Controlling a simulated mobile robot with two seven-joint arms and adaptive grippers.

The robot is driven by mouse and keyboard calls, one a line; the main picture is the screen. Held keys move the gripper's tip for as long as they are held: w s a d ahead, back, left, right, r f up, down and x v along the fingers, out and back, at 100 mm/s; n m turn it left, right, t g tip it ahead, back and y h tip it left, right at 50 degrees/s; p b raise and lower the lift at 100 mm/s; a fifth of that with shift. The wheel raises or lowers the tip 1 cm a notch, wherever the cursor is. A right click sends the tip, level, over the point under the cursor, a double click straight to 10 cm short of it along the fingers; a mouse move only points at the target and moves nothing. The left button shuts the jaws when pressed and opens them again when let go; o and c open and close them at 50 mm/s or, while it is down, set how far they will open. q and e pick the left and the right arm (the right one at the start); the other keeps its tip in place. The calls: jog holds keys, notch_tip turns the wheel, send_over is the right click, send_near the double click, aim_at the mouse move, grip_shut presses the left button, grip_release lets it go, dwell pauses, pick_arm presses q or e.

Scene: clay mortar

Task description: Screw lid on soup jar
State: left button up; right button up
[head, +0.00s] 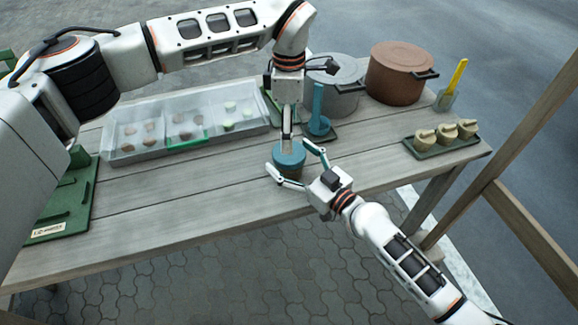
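A small jar (291,175) stands near the table's front edge with a round blue lid (291,158) on its top. Whether the lid is seated flat or threaded cannot be made out. My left gripper (286,145) points straight down, with its fingertips at the top of the lid. Its fingers look close together from this side, but their grip is not clear. My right gripper (287,154) reaches in from the lower right. Its fingers are spread around the jar, one on the front left and one on the right, with a gap showing at the right.
A clear compartment tray (187,147) lies at the left. A blue upright tool (318,112), a grey pot (340,97) and a brown pot (397,70) stand behind. A green rack (68,205) is far left.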

jog(key=shift+w+a, duration=0.3)
